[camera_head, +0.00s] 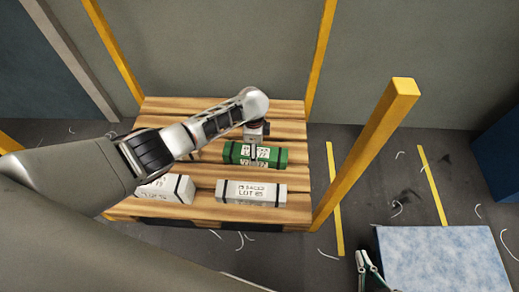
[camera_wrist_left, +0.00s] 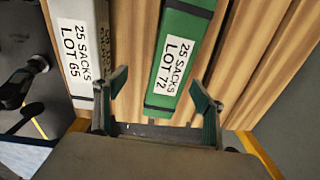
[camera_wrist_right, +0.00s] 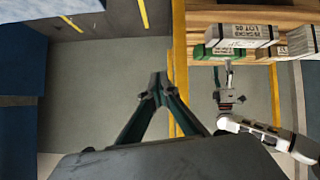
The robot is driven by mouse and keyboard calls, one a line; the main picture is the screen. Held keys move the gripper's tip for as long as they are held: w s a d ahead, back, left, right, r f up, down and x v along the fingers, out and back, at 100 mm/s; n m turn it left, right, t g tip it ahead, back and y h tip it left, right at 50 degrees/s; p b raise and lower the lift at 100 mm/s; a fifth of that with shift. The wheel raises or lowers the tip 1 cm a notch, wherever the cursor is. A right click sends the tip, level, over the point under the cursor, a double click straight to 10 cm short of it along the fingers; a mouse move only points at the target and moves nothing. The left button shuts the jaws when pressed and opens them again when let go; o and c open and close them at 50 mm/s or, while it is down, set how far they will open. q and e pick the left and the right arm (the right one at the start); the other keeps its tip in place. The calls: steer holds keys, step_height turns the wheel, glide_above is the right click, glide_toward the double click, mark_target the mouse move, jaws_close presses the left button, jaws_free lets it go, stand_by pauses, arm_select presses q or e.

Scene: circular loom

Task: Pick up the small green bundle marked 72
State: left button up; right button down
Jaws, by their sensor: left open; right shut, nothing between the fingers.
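The green bundle marked 72 (camera_head: 276,155) lies on a wooden pallet (camera_head: 215,108), black-strapped, partly covered by my left gripper in the head view. In the left wrist view its label reads LOT 72 (camera_wrist_left: 174,66). My left gripper (camera_wrist_left: 160,92) is open and empty, its fingers to either side of the bundle's near end in that view; I cannot tell their height above it. The bundle shows partly in the right wrist view (camera_wrist_right: 200,52). My right gripper (camera_head: 366,262) is shut and empty, well right of the pallet; its tips meet in the right wrist view (camera_wrist_right: 158,86).
A white bundle marked LOT 65 (camera_head: 252,194) lies in front of the green one. Another white bundle (camera_head: 178,190) lies left of it, partly behind my left arm. Yellow posts (camera_head: 365,150) stand at the pallet's corners. A pale blue surface (camera_head: 445,258) is at lower right.

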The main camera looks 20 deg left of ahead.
arm_select(q)
steer(key=shift+w+a, duration=0.45)
steer(key=shift+a, duration=0.05)
steer(key=shift+w+a, duration=0.1)
steer(key=shift+w, duration=0.1)
steer(key=shift+s+f+b, duration=0.1)
steer(key=shift+f+b, duration=0.6)
steer(key=shift+f, duration=0.75)
step_height(320, 180, down, 4)
steer(key=shift+r+b, duration=0.1)
steer(key=shift+b, duration=1.15)
steer(key=shift+w+f, duration=0.25)
steer(key=shift+f, duration=0.15)
steer(key=shift+w+r, duration=0.15)
steer(key=shift+r, duration=0.15)
steer(key=c, duration=1.6)
arm_select(e)
steer(key=shift+m+t+y, duration=0.4)
steer(key=shift+y, duration=0.1)
steer(key=a, duration=0.2)
steer(key=w+a+r, duration=0.1)
steer(key=shift+w+a+r, duration=0.15)
steer(key=shift+w+a, duration=0.05)
steer(key=shift+a, duration=0.15)
